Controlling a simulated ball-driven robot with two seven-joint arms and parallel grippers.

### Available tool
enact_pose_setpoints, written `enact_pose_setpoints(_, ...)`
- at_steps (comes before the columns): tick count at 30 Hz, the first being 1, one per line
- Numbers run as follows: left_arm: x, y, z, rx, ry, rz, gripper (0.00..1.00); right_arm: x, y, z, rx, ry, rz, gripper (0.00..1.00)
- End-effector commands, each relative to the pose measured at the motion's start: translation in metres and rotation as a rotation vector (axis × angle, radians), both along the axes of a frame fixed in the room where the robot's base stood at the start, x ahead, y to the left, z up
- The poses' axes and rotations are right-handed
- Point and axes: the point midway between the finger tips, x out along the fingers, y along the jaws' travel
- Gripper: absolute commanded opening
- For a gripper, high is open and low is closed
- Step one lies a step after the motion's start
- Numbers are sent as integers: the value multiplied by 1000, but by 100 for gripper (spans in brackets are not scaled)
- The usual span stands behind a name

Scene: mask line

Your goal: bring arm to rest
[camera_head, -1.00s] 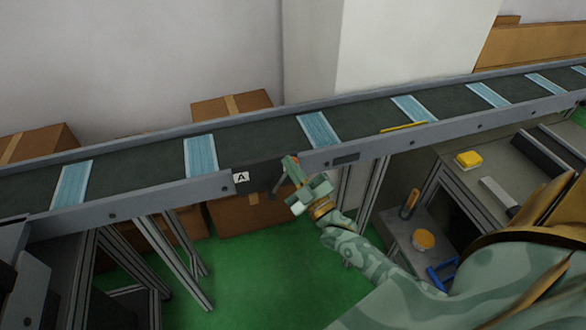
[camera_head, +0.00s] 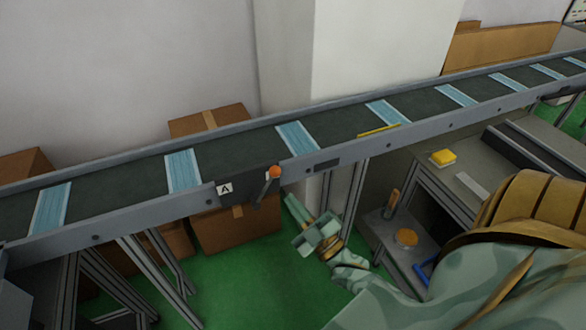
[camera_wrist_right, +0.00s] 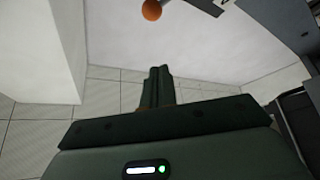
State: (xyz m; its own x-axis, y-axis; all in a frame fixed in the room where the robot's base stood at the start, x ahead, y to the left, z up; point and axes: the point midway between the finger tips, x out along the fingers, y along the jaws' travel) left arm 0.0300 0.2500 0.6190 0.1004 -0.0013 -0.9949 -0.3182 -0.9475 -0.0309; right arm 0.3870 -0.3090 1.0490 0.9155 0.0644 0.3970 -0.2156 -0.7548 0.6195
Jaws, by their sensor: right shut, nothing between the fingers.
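My right arm (camera_head: 350,278) comes in from the lower right of the head view. Its gripper (camera_head: 289,200) is shut and empty, in front of and below the conveyor's near rail. In the right wrist view the closed fingers (camera_wrist_right: 157,85) stand together with nothing between them. A lever with an orange knob (camera_head: 274,172) is on the conveyor's near side beside the "A" label (camera_head: 225,189). The gripper is apart from the lever. The knob also shows at the top of the wrist view (camera_wrist_right: 152,9). My left gripper is not in view.
The conveyor (camera_head: 240,150) crosses the view with several blue masks on it. A workbench at the right holds a yellow block (camera_head: 443,157). Cardboard boxes (camera_head: 235,228) stand behind the conveyor legs. Green floor is open below.

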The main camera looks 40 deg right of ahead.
Motion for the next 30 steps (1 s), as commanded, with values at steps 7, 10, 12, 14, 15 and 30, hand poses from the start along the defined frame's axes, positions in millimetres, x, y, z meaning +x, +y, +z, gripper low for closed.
enact_pose_setpoints(7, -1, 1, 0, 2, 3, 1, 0, 0, 0, 0, 0, 0, 0, 0)
enact_pose_setpoints(10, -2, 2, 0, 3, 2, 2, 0, 0, 0, 0, 10, 2, 4, 0)
enact_pose_setpoints(12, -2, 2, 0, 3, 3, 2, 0, 3, 1, -7, 42, 41, 21, 0)
enact_pose_setpoints(14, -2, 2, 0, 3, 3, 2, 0, 6, -1, -31, 79, 143, 29, 0)
enact_pose_setpoints(15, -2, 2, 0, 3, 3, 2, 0, 5, -2, -55, 103, 229, 29, 0)
enact_pose_setpoints(30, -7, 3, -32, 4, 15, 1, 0, -230, 23, -421, 390, 1509, -226, 0)
